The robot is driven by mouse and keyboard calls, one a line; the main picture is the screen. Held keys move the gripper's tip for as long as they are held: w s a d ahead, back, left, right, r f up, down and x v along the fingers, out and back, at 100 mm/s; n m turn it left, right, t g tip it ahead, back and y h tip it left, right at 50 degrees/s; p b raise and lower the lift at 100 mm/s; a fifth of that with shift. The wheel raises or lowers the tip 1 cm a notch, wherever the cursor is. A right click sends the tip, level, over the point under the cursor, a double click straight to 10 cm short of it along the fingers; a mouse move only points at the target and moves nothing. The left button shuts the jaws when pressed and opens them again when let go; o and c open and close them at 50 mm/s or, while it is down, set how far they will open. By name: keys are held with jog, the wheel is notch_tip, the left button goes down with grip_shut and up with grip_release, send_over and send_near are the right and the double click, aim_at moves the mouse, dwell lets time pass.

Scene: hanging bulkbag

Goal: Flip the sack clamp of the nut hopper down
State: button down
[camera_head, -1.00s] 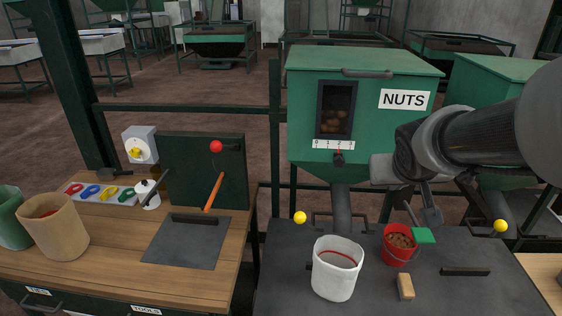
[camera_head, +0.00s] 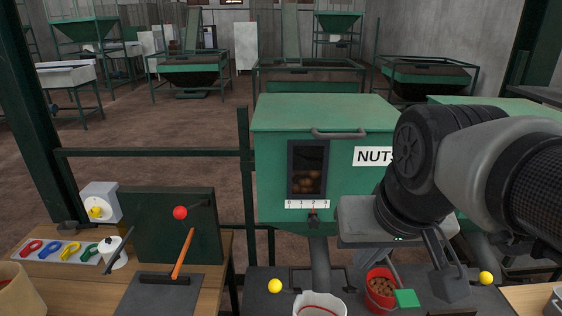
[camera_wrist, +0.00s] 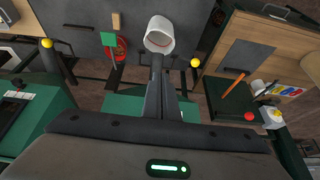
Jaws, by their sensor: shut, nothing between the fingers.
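The green nut hopper (camera_head: 270,180) stands mid-picture in the head view, its NUTS sign partly hidden by my arm. A grey spout (camera_head: 320,262) runs down from it. The sack clamp's yellow knob (camera_head: 275,286) is left of the spout, on a dark bar frame. It also shows in the wrist view (camera_wrist: 195,62), right of my fingers. I cannot tell the clamp's exact angle. My gripper (camera_wrist: 158,68) is shut and empty, its fingers apart from the knob. In the wrist view the fingers cover part of the spout area and clamp frame.
A white bucket (camera_head: 322,306) stands below the spout. A red bucket of nuts (camera_head: 380,290) with a green piece (camera_head: 407,298) stands right of it. Another yellow knob (camera_head: 486,278) is farther right. A wooden bench (camera_head: 215,285) with an orange lever (camera_head: 183,253) is at left.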

jog(key=w+a+f+g+b, duration=0.1)
jog(key=w+a+f+b, duration=0.2)
jog(key=w+a, duration=0.4)
jog(key=w+a+f+g+b, duration=0.1)
jog(key=w+a+f+b, duration=0.3)
jog(key=w+a, duration=0.3)
jog(key=shift+w+a+g+h+b, duration=0.35)
jog(key=shift+w+b, duration=0.25)
jog(key=shift+w, duration=0.3)
jog(key=shift+f, duration=0.2)
jog(key=x, duration=0.4)
jog(key=s+x, duration=0.1)
jog(key=x, duration=0.2)
jog(key=s+b+x, duration=0.1)
jog(key=x, duration=0.3)
jog(key=shift+a+f, duration=0.1)
jog(key=shift+f, duration=0.45)
jog(key=shift+s+f, duration=0.25)
jog(key=shift+f, duration=0.25)
jog(key=shift+f, duration=0.1)
